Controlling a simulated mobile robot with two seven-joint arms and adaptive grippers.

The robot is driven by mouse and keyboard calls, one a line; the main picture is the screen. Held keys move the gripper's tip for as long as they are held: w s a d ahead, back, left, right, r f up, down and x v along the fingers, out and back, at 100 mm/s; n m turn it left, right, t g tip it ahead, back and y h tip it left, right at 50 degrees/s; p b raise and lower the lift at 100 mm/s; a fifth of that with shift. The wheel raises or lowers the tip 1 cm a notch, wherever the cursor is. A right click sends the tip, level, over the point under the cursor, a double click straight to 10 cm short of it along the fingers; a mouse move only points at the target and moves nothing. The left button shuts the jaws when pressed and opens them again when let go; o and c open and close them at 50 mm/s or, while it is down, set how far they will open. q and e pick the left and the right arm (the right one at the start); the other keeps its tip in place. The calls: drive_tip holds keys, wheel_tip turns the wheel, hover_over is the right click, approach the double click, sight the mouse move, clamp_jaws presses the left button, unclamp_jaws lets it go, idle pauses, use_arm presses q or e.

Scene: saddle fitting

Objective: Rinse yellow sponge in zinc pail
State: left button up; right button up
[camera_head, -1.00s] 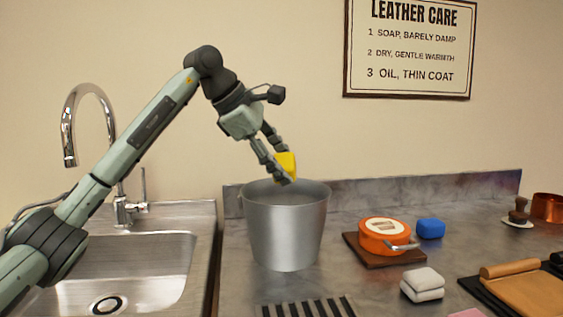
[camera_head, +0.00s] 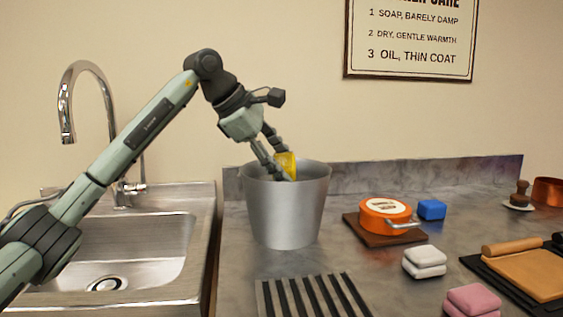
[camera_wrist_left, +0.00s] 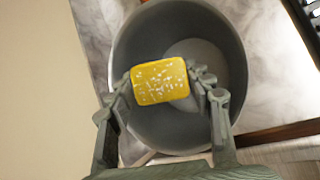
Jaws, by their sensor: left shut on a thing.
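The yellow sponge (camera_head: 287,162) is held between the fingers of my left gripper (camera_head: 279,165), at the mouth of the zinc pail (camera_head: 285,213). The lower part of the sponge and the fingertips are just inside the pail's rim. In the left wrist view the sponge (camera_wrist_left: 159,81) has white specks on its face, and the gripper (camera_wrist_left: 162,84) is shut on it from both sides. The grey inside of the pail (camera_wrist_left: 222,53) surrounds it, with a paler round patch below. I cannot tell whether the sponge touches water. My right gripper is not in view.
A metal sink (camera_head: 130,250) with a tap (camera_head: 68,105) is to the left. A striped rack (camera_head: 312,297) lies in front of the pail. To the right are an orange tin (camera_head: 384,217), a blue block (camera_head: 431,209), white pads (camera_head: 424,262) and pink pads (camera_head: 472,300).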

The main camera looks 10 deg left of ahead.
sight(282, 160)
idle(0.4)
use_arm(q)
wheel_tip(282, 160, up, 5)
drive_tip(key=p, duration=0.4)
drive_tip(key=shift+r, duration=0.1)
drive_tip(key=shift+r+p, duration=0.4)
drive_tip(key=shift+r, duration=0.75)
idle(1.2)
drive_tip(key=shift+r, duration=2)
